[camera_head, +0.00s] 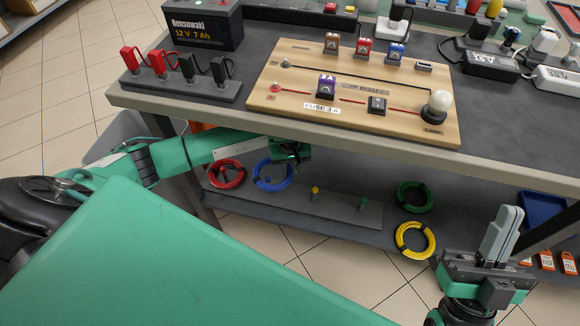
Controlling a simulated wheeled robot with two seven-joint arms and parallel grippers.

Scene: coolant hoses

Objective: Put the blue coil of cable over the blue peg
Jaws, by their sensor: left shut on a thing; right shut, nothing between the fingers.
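The blue coil of cable (259,184) is a ring with dark ties, just above the left part of the grey peg board on the lower shelf. My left gripper (294,158) is shut on its upper right side, below the table edge. I cannot tell whether the coil is around a peg or apart from the board. I cannot make out the blue peg; the coil, gripper or arm may hide it. My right gripper (503,230) is shut and empty at the lower right, pointing up.
The peg board (340,208) has a yellow peg (315,191) and a green peg (363,202). A red coil (227,184) is left of the blue one. Green (401,198) and yellow (400,247) coils lie to the right. The workbench (490,165) overhangs the shelf.

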